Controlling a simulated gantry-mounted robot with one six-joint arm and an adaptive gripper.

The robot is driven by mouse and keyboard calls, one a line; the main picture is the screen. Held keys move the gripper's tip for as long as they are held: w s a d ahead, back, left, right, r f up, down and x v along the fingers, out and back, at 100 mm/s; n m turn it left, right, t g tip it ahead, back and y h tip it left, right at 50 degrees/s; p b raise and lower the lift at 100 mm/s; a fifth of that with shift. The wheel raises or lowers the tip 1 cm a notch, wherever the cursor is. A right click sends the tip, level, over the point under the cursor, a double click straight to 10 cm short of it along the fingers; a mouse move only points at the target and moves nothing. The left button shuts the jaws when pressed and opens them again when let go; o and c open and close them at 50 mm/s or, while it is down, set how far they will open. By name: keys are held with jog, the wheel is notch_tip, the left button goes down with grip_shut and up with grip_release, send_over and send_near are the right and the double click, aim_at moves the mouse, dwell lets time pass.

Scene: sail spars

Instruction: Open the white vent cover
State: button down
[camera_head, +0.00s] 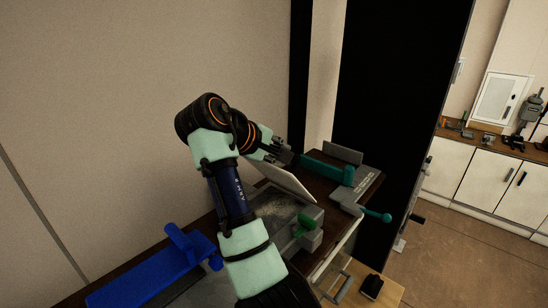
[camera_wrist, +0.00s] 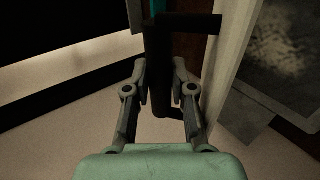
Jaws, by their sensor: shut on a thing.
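The white vent cover (camera_head: 284,180) is a flat pale panel, tilted up above a grey box (camera_head: 310,212) with a speckled opening. In the wrist view the cover (camera_wrist: 232,70) shows as a pale slab right of my fingers. My gripper (camera_head: 280,154) is at the cover's upper edge. In the wrist view my gripper (camera_wrist: 160,78) has its fingers on both sides of a dark handle bar (camera_wrist: 159,50) and is shut on it. The bar has an arm reaching right toward the cover; the join is hard to make out.
A green knob (camera_head: 304,222) is on the grey box's front. A teal lever device (camera_head: 330,170) stands behind to the right, its teal handle (camera_head: 376,216) sticking out. A blue device (camera_head: 155,275) lies at the left. A beige wall (camera_head: 110,110) rises behind.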

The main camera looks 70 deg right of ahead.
jog(key=shift+s+d+r, duration=0.15)
jog(key=shift+s+d, duration=0.15)
jog(key=shift+d, duration=0.3)
jog(key=c, duration=1.8)
grip_release()
jog(key=shift+s+d, duration=0.1)
jog(key=shift+d, duration=0.25)
jog(key=o, duration=0.4)
jog(key=shift+s+d+r, duration=0.1)
jog(key=shift+s+d, duration=0.2)
jog(key=shift+d, duration=0.4)
jog(key=shift+s+d+r, duration=0.1)
jog(key=shift+s+d, duration=0.15)
jog(key=shift+d, duration=0.45)
jog(key=shift+s+d, duration=0.3)
jog(key=shift+d, duration=0.4)
jog(key=shift+c, duration=0.2)
jog(key=shift+o, duration=0.9)
jog(key=shift+s+d, duration=0.15)
jog(key=shift+d, duration=0.35)
jog(key=o, duration=1.1)
jog(key=shift+d, duration=0.1)
jog(key=shift+o, duration=0.2)
jog(key=v, duration=1.3)
jog(key=shift+d+r, duration=0.2)
jog(key=shift+r, duration=0.1)
jog(key=shift+s, duration=0.15)
